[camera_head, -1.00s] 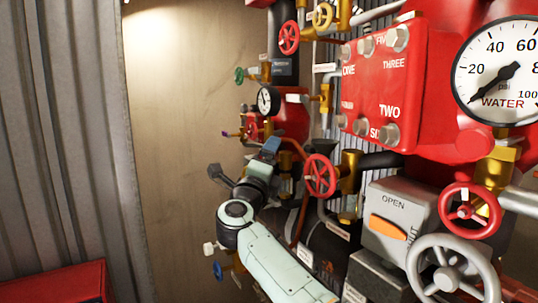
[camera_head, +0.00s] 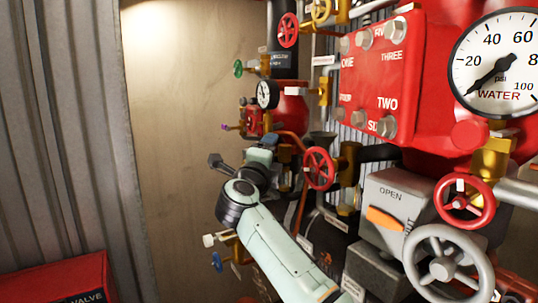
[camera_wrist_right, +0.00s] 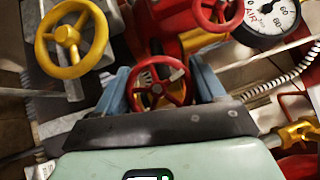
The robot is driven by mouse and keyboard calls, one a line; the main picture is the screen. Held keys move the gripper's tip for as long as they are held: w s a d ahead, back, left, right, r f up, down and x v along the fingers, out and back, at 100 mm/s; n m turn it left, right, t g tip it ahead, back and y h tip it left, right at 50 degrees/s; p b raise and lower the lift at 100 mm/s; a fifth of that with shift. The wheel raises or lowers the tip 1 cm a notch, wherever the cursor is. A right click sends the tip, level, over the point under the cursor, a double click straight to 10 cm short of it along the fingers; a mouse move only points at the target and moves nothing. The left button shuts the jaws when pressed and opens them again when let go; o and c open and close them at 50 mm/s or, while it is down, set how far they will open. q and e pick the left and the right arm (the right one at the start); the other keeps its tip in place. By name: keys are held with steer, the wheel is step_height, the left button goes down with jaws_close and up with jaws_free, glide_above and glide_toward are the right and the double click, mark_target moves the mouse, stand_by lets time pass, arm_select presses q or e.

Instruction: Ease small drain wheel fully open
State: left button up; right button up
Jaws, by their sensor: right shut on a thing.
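A small red handwheel (camera_wrist_right: 153,90) sits between the two blue fingers of my right gripper (camera_wrist_right: 170,85) in the right wrist view. The fingers are closed on its left and right sides. Its lower rim is hidden behind the dark gripper body. In the head view my right gripper (camera_head: 262,150) is at the pipework left of centre, and the held wheel cannot be made out there. No label for the drain wheel is readable near the fingers. My left gripper is not in view.
A yellow handwheel (camera_wrist_right: 67,37) and another red wheel (camera_wrist_right: 218,12) are close by. In the head view a red wheel (camera_head: 319,168) is right of the gripper, with a grey wheel (camera_head: 443,269) and a water gauge (camera_head: 500,62) further right. A plain wall (camera_head: 185,90) is left.

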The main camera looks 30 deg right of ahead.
steer(key=shift+n+g+y, duration=0.4)
steer(key=shift+n+y, duration=0.2)
steer(key=shift+n, duration=0.2)
steer(key=o, duration=0.9)
steer(key=shift+o, duration=0.3)
steer(key=shift+w+h, duration=0.1)
steer(key=shift+h, duration=0.2)
